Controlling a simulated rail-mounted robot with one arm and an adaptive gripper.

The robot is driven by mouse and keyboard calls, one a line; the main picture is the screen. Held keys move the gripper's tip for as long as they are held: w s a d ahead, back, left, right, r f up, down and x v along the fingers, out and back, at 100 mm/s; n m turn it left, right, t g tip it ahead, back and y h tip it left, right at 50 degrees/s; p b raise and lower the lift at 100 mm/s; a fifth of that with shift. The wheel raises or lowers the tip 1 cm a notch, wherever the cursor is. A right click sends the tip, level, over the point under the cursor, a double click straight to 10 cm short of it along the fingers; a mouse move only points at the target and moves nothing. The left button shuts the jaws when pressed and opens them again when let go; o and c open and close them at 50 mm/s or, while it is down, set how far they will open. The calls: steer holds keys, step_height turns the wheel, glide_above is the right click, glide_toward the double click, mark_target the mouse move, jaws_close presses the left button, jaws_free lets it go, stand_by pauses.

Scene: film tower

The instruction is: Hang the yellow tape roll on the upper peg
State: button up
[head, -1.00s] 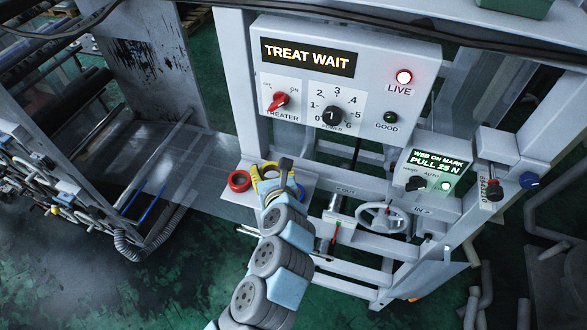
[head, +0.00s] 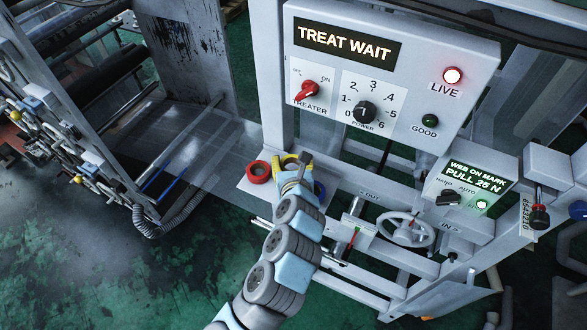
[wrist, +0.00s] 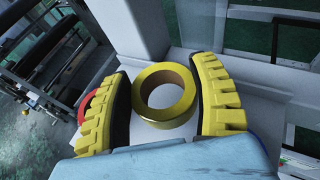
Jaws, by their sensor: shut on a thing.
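The yellow tape roll (wrist: 166,96) sits between the two yellow ribbed fingers of my gripper (head: 291,161) in the wrist view. The fingers are shut on its left and right sides, and its open hole faces the camera. The roll is over or on the pale shelf (head: 250,188); I cannot tell whether it touches it. In the head view my wrist and fingers mostly hide the roll. I cannot make out the upper peg in either view.
A red tape roll (head: 258,172) lies on the shelf left of my gripper, close to the left finger. A blue roll (head: 319,192) shows partly at the right. A control panel (head: 391,75) overhangs behind. A handwheel (head: 407,228) and frame bars stand at the right.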

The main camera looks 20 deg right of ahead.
steer(key=shift+f+b, duration=0.9)
steer(key=shift+f, duration=0.65)
steer(key=shift+f, duration=0.2)
steer(key=o, duration=0.9)
steer(key=shift+r, duration=0.15)
